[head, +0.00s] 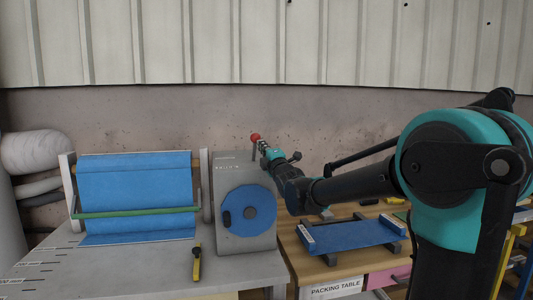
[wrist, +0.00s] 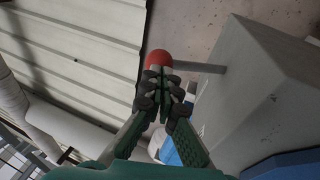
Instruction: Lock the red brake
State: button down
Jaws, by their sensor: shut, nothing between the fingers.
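The red brake shows as a red ball knob (head: 255,137) on a thin grey rod, at the top of a grey housing (head: 237,176) with a blue disc. In the head view the rod stands about upright from the housing's right upper part. In the wrist view the red knob (wrist: 157,59) is just beyond my fingertips, and its rod (wrist: 200,68) runs right to the housing. My gripper (head: 265,146) is beside the knob and rod. In the wrist view its fingers (wrist: 163,80) are together, with nothing between them. They overlap the knob's lower edge; I cannot tell whether they touch it.
A blue sheet on a roller (head: 135,180) with a green bar (head: 135,211) stands left of the housing. A yellow-handled tool (head: 197,264) lies on the grey bench. A wooden packing table (head: 300,262) with a blue board (head: 350,235) is at right. A wall stands close behind.

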aim_at(258, 137)
jog(key=shift+x, duration=0.8)
jog(key=shift+w+r, duration=0.25)
jog(key=shift+r, duration=0.1)
jog(key=shift+w, duration=0.1)
jog(key=shift+w+a+r, duration=0.2)
jog(key=shift+w+r, duration=0.3)
jog(key=shift+r, duration=0.05)
jog(key=d+x, duration=0.1)
jog(key=x, duration=0.8)
jog(key=shift+w+r, duration=0.3)
jog(key=shift+w, duration=0.35)
jog(key=shift+d, duration=0.1)
